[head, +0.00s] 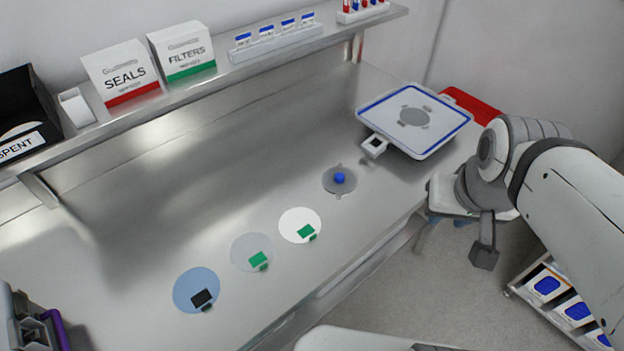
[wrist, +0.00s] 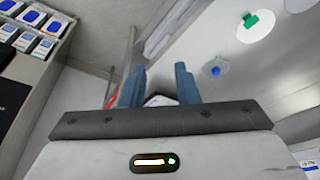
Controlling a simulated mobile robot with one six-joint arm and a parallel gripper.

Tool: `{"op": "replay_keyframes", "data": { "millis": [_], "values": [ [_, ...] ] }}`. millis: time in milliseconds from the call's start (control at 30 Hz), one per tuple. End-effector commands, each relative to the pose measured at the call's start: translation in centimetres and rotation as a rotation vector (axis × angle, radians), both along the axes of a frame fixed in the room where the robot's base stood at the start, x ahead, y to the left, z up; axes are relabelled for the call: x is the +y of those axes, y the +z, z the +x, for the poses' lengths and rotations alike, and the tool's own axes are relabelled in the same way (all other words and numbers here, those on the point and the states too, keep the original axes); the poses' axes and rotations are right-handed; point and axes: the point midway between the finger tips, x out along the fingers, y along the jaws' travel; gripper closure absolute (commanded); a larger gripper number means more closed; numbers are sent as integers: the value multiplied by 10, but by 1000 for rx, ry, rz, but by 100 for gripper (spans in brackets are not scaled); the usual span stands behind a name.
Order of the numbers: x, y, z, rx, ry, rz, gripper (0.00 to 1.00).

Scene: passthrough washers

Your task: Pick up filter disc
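Several discs lie flat in a row on the steel bench. A white disc (head: 293,219) and a translucent grey disc (head: 245,246) each have a green tab; I cannot tell for sure which is the filter disc. A blue disc (head: 188,286) has a black tab. A grey disc (head: 331,184) with a blue knob lies nearer the tray. In the wrist view the white disc (wrist: 262,30) is at upper right. My gripper (wrist: 159,72) is open, its two blue-grey fingers apart with nothing held. It is past the bench's right front edge, away from the discs; the head view barely shows its fingers.
A blue-rimmed white tray (head: 437,146) with a grey disc on it stands at the bench's right end, beside a red item (head: 474,104). The shelf behind holds SEALS (head: 124,72) and FILTERS (head: 185,50) boxes and a black SPENT bin (head: 28,108).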

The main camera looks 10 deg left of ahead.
Motion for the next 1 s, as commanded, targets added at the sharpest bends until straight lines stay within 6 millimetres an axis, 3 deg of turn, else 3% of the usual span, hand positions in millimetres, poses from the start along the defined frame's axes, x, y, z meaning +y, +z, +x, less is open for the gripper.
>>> {"op": "replay_keyframes", "data": {
  "millis": [167,267,500,700,833,1000],
  "values": [
    [19,-15,15,31,227,-47,72],
    [39,-32,34,63,497,-103,72],
    [112,-89,78,129,1320,-247,72],
    [178,-139,95,149,1939,-326,72],
    [207,-162,98,147,2209,-350,72],
    [224,-176,99,144,2371,-363,72]
  ]
}}
